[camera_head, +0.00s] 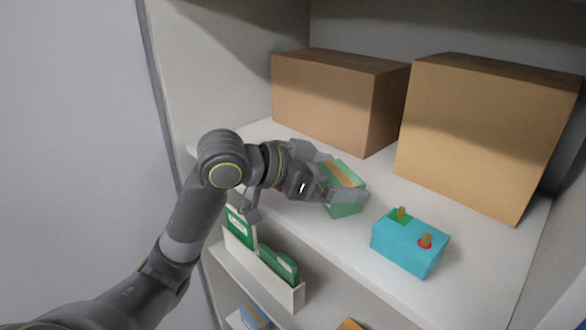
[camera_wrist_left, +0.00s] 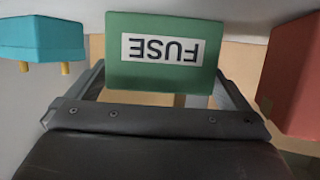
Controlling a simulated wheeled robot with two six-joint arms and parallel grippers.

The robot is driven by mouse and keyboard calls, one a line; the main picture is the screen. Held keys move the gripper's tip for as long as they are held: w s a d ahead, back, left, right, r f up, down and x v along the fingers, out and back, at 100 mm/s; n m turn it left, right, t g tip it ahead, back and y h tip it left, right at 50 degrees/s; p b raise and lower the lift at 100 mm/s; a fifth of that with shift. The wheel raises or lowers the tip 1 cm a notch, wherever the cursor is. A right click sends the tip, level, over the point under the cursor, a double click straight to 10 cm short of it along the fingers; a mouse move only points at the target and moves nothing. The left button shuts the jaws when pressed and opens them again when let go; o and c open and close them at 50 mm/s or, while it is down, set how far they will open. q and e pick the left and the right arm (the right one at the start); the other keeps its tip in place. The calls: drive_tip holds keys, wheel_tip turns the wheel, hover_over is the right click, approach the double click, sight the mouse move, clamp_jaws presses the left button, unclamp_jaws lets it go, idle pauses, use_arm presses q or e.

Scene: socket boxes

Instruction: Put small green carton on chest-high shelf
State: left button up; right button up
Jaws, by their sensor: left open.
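The small green carton (camera_head: 345,208) is on the upper white shelf (camera_head: 390,285), near its front edge, with an orange-tan strip on top. In the left wrist view the green carton (camera_wrist_left: 163,75) shows a white FUSE label, upside down in the picture. My left gripper (camera_head: 338,178) reaches in from the left with its fingers open on either side of the carton. The left gripper's fingers (camera_wrist_left: 165,92) also show in the left wrist view, with gaps beside the carton. My right gripper is out of view.
A teal box (camera_head: 405,248) with two terminals stands to the right of the carton. Two cardboard boxes, one left (camera_head: 330,95) and one right (camera_head: 480,135), stand behind. A red-brown box (camera_wrist_left: 293,75) is at the wrist view's right. A white bin (camera_head: 265,275) with green cartons sits below.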

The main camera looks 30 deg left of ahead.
use_arm(q)
drive_tip(key=shift+b+v, duration=0.6)
drive_tip(key=shift+v, duration=4.3)
